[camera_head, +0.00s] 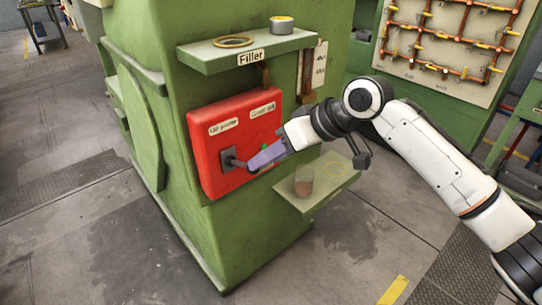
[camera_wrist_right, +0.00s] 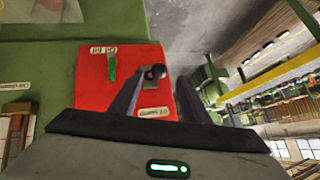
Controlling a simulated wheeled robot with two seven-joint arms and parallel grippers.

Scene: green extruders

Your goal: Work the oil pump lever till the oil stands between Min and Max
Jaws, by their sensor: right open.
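A red box (camera_head: 215,180) on the green machine carries the oil pump lever (camera_head: 236,162), a short dark arm on a grey plate. My right gripper (camera_head: 254,162) is at the lever, its fingers partly covering it. In the right wrist view the lever's dark round end (camera_wrist_right: 156,72) shows between the spread fingers of the open gripper (camera_wrist_right: 161,77); I cannot tell whether they touch it. The oil gauge (camera_head: 307,72) is an upright brownish strip beside a white label plate (camera_head: 320,66); its oil level is too small to read. My left gripper is out of view.
A green filler shelf (camera_head: 215,58) above the box holds a ring (camera_head: 233,41) and a small tin (camera_head: 282,24). A lower shelf (camera_head: 318,198) holds a clear cup (camera_head: 303,182) with brown contents, just below my right wrist. The grey floor in front is open.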

